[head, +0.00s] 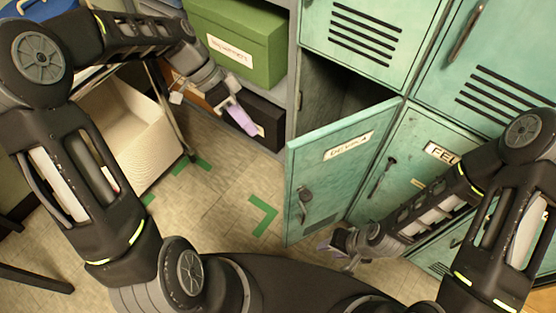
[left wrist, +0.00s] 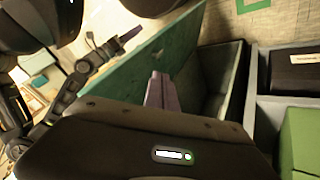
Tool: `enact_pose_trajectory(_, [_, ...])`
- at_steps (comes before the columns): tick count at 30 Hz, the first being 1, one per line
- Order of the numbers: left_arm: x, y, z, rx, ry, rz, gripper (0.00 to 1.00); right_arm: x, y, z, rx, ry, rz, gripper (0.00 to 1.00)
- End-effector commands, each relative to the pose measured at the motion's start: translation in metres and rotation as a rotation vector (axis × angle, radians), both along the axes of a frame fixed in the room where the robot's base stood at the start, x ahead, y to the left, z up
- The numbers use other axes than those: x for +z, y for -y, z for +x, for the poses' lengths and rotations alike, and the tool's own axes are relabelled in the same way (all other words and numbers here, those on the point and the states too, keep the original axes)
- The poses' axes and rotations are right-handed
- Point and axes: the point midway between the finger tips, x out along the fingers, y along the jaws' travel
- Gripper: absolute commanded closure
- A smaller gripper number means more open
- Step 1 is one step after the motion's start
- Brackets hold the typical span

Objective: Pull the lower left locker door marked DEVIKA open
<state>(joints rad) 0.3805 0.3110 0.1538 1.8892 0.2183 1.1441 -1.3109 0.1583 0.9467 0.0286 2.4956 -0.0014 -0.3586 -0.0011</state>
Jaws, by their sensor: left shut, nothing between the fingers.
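The teal locker door marked DEVIKA (head: 330,165) stands swung well out from its frame, with a dark opening (head: 335,90) behind it. Its dark handle (head: 304,198) is on the outer face near the free edge. My left gripper (head: 240,120) is shut and empty, left of the door and apart from the handle. In the left wrist view its purple fingers (left wrist: 161,92) appear in front of the door (left wrist: 135,72) and the open compartment (left wrist: 218,80). My right gripper (head: 337,243) is low, near the door's bottom right; its finger gap is unclear.
A grey shelf left of the lockers holds a green box (head: 238,40) and a black box (head: 262,122). A cream bin (head: 125,135) stands further left. Green tape corners (head: 262,215) mark bare floor before the door. The neighbouring lockers (head: 400,160) are closed.

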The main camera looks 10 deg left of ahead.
Motion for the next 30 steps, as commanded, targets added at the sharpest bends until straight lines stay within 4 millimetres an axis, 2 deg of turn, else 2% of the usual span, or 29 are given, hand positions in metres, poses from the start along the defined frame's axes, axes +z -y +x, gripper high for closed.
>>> enact_pose_trajectory(5, [-0.017, 0.013, -0.004, -0.002, -0.002, -0.001, 1.0, 0.0, 0.0, 0.0, 0.0, 0.001, 0.0, 0.64])
enact_pose_trajectory(16, [-0.075, 0.056, -0.013, -0.004, -0.004, -0.003, 1.0, 0.002, 0.0, 0.0, -0.001, 0.001, 0.0, 0.64])
enact_pose_trajectory(24, [-0.074, 0.078, -0.039, 0.0, 0.0, -0.001, 1.0, 0.009, 0.0, 0.0, -0.001, 0.001, 0.0, 0.64])
enact_pose_trajectory(30, [-0.075, 0.081, -0.043, 0.0, 0.0, -0.001, 1.0, 0.009, 0.0, 0.0, -0.001, 0.001, 0.0, 0.64])
